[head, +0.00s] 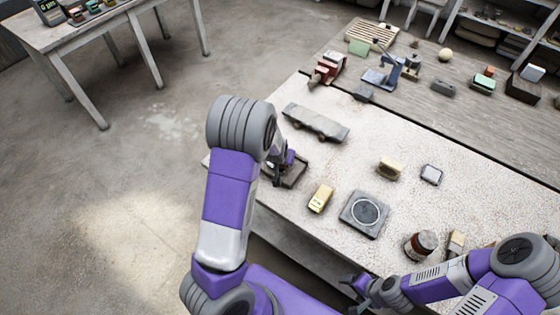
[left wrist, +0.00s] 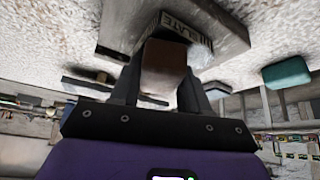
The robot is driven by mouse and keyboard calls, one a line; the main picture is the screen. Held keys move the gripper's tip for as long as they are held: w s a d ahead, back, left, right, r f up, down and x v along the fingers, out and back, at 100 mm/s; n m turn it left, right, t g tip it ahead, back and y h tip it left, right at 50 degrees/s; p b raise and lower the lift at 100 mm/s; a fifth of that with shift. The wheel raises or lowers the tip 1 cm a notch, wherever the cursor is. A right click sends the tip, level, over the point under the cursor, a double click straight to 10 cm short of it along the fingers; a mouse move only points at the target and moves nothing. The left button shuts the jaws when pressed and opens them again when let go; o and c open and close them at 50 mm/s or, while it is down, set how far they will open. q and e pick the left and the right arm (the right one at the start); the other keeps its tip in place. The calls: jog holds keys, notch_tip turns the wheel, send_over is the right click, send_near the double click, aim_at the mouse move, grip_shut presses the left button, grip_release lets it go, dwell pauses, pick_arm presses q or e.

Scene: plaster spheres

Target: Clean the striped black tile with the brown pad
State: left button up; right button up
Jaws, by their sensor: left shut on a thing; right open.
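My left gripper (head: 284,166) is over the dark tile (head: 297,174) near the left edge of the table; my arm partly hides both in the head view. In the left wrist view the left gripper (left wrist: 165,82) is shut on the brown pad (left wrist: 165,68). The tile (left wrist: 228,38) is right behind the pad there, with a pale label reading "SLATE" and dark bars on its side. I cannot tell whether pad and tile touch. The tile's top marks are not clear. My right gripper (head: 358,291) is open and empty at the table's front edge.
Close by are a gold block (head: 320,198), a grey plate with a ring (head: 364,214) and a long grey piece (head: 315,122). A tan block (head: 389,168), a small grey tile (head: 431,175) and a brown jar (head: 420,245) stand farther right. A wooden bench with several objects is behind.

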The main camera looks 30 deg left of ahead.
aim_at(280, 167)
pick_arm(q)
jog(key=shift+s+d+f, duration=0.1)
jog(key=shift+s+d, duration=0.15)
jog(key=shift+s, duration=0.6)
jog(key=shift+s+d, duration=0.25)
jog(key=shift+s, duration=0.6)
jog(key=shift+w+a, duration=0.3)
jog(key=shift+w, duration=0.6)
jog(key=shift+w+a, duration=0.25)
jog(key=shift+w, duration=0.65)
jog(key=shift+r, duration=0.2)
jog(key=shift+s+d+r+p, duration=0.3)
jog(key=shift+s+r+p, duration=0.5)
jog(key=shift+s, duration=0.15)
jog(key=shift+f, duration=0.1)
jog(key=shift+w, duration=0.15)
jog(key=shift+w+d+f, duration=0.1)
jog(key=shift+w, duration=0.65)
jog(key=shift+w+d+f, duration=0.1)
jog(key=shift+w, duration=0.6)
